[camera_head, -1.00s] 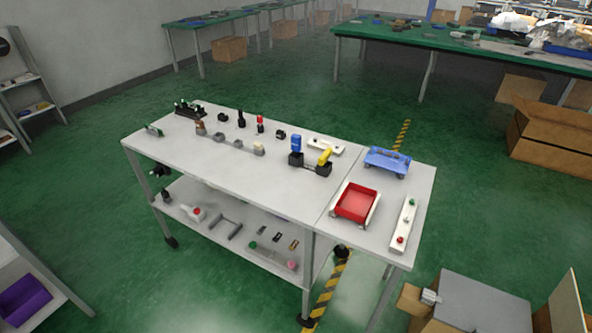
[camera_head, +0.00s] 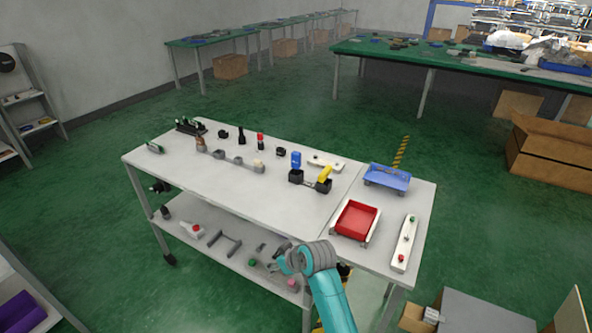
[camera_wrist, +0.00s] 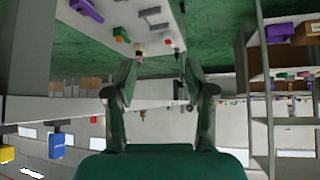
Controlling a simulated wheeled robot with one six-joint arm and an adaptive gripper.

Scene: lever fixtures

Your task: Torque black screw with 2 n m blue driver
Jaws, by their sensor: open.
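The blue driver (camera_head: 296,160) stands upright in a black holder (camera_head: 296,177) on the table, beside a tilted yellow tool (camera_head: 325,173). The driver also shows in the wrist view (camera_wrist: 57,145), at the lower left. I cannot make out a black screw for certain. A white plate (camera_head: 327,162) with small dark spots lies behind the holders. My gripper (camera_wrist: 158,78) is open and empty, its fingers apart in the wrist view. In the head view my arm (camera_head: 330,295) reaches up in front of the table, covering part of the lower shelf.
A red tray (camera_head: 357,217), a blue rack (camera_head: 387,178) and a white bar (camera_head: 404,243) with green and red knobs occupy the table's right end. Small dark fixtures stand along the back left. The front left of the tabletop (camera_head: 200,175) is clear.

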